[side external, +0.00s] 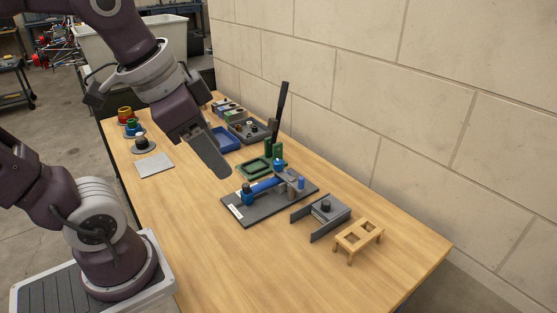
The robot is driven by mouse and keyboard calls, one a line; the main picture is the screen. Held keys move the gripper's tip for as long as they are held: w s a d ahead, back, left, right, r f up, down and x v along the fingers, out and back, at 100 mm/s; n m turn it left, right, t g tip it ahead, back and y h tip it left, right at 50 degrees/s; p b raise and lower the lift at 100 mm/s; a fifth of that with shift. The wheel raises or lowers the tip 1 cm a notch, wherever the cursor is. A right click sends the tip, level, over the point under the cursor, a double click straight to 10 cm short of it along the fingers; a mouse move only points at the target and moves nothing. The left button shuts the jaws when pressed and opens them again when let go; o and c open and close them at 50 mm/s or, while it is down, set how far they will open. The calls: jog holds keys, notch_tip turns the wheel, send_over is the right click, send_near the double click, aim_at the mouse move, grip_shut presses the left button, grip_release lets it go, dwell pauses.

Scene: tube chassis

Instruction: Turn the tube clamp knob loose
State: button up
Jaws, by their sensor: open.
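The tube chassis is a dark flat plate (240,212) near the middle of the table. A blue tube (264,185) lies across it on grey mounts. A blue knob (247,190) stands at its left end, and another blue piece (301,183) stands at its right. A further blue knob (278,165) shows just behind the plate's middle. I cannot tell which one is the tube clamp knob. My gripper (222,172) is open, angled down above the table, left of and behind the chassis. It looks apart from the chassis, and its jaws are seen edge-on.
Right of the chassis are a grey bracket with a black knob (325,205) and a wooden stand (359,236). Behind are a green tray (254,170) and a blue bin (228,142). A block wall (380,110) borders the table's back. The front left tabletop (195,230) is clear.

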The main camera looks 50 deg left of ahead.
jog(key=w+a+m+g, duration=0.1)
jog(key=w+a+m, duration=0.15)
jog(key=w, duration=0.35)
jog(key=w+a+m+g, duration=0.1)
jog(key=w+a+m, duration=0.1)
jog(key=w+m, duration=0.3)
jog(key=m+g, duration=0.3)
jog(key=m, duration=0.6)
send_over(278, 161)
notch_tip(278, 161, down, 13)
jog(key=shift+d+f, duration=0.1)
jog(key=shift+f, duration=0.1)
jog(key=shift+m, duration=0.25)
notch_tip(278, 161, down, 7)
jog(key=shift+r, duration=0.2)
jog(key=shift+f, duration=0.25)
grip_shut()
